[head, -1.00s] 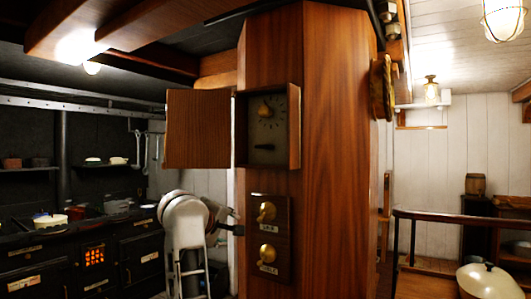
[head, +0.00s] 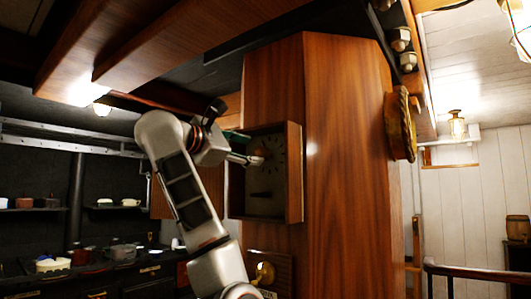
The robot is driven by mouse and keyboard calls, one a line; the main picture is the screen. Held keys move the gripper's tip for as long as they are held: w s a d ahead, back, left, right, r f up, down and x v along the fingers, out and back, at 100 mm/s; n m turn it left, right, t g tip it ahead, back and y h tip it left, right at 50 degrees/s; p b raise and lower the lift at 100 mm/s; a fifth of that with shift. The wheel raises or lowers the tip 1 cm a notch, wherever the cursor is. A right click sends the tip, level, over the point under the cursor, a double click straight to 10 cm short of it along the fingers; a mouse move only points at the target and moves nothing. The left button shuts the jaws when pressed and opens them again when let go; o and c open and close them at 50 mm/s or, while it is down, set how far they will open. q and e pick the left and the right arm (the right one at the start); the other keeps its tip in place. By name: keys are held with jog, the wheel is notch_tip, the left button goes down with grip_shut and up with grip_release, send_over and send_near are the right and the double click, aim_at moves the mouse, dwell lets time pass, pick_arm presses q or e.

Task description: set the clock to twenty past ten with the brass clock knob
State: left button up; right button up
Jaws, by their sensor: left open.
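An open wooden box (head: 294,185) on the wooden column holds a dark dial panel (head: 270,180) with marks around a brass knob (head: 261,152). A small black lever (head: 260,195) sits lower on the panel. My left gripper (head: 252,159) is open at the upper left of the panel, its fingertips at or close to the brass knob. I cannot tell whether they touch it, and the gripper hides part of the knob. A round brass-rimmed thing (head: 403,124), perhaps the clock, hangs on the column's right side, seen nearly edge-on; its face is hidden. My right gripper is out of view.
The box's open door (head: 162,205) is mostly behind my left arm. Another brass knob (head: 264,272) is on a lower panel. A dark stove (head: 150,290) and shelves stand left. A dark rail (head: 475,272) runs at right.

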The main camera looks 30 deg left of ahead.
aim_at(259, 152)
pick_arm(q)
jog(key=w+p, duration=0.1)
jog(key=w, duration=0.4)
jog(key=shift+w+d+f+p, duration=0.1)
jog(key=shift+w+d+p, duration=0.05)
jog(key=shift+p, duration=0.25)
jog(key=shift+w+d, duration=0.1)
jog(key=shift+w, duration=0.45)
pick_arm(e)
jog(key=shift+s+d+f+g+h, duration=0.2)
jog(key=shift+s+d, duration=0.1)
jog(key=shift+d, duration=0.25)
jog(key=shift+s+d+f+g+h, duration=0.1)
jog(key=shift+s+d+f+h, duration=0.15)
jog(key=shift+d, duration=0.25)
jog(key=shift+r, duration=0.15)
pick_arm(q)
jog(key=c, duration=1.1)
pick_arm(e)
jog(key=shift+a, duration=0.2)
